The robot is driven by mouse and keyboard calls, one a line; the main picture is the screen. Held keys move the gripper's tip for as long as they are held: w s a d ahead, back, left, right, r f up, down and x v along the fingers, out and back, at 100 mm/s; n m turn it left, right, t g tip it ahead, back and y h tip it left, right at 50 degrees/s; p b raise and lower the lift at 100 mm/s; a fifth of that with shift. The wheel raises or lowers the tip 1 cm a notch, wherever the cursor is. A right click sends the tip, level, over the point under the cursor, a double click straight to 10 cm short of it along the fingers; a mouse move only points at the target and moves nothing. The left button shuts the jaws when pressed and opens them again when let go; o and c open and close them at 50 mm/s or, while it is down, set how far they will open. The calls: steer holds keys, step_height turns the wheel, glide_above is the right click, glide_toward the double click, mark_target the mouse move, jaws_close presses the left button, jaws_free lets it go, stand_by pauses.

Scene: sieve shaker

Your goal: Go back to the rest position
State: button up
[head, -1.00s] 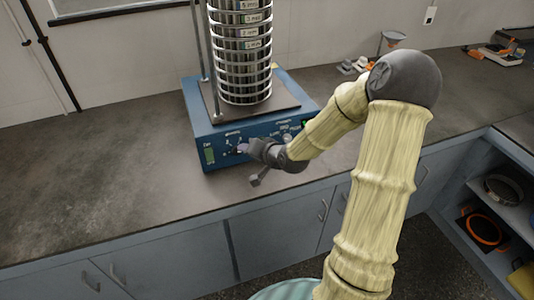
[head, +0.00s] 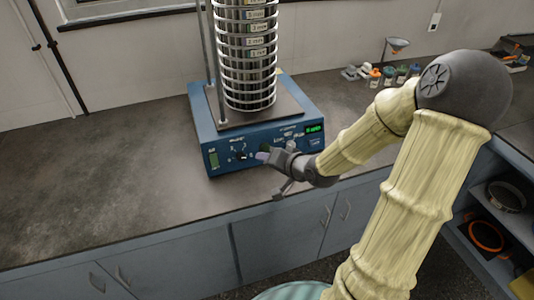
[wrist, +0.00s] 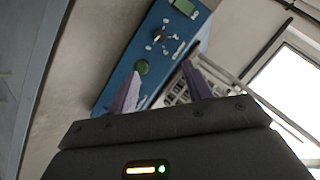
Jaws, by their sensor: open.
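My gripper (head: 265,156) is in front of the blue sieve shaker base (head: 212,152), near the right part of its front panel. In the wrist view its two purple-grey fingers (wrist: 160,88) are spread apart with nothing between them. The shaker's panel shows there at a slant, with a dark knob (wrist: 159,34) and a green button (wrist: 142,67) beyond the fingers. A lit green display (head: 314,129) is on the panel's right side. The sieve stack (head: 248,60) stands upright on the shaker; its top is out of view.
The counter (head: 100,150) left of the shaker is clear. Small bottles with coloured caps (head: 388,73) and a funnel stand (head: 397,46) are at the back right. Open shelves (head: 500,215) hold sieve pans at the lower right. Cupboards run below the counter edge.

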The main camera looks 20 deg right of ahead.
steer(key=s+a+r+n+g+h+p, duration=0.2)
steer(key=s+r+n+g+p, duration=0.1)
steer(key=s, duration=0.4)
steer(key=s+a+r+n+g+h+p, duration=0.1)
steer(key=s+a+r+n+g+p, duration=0.2)
steer(key=s, duration=0.5)
steer(key=shift+a+r+g+h+p, duration=0.2)
steer(key=shift+r+g+h+p, duration=0.2)
steer(key=shift+r+g+p, duration=0.6)
steer(key=shift+f, duration=0.15)
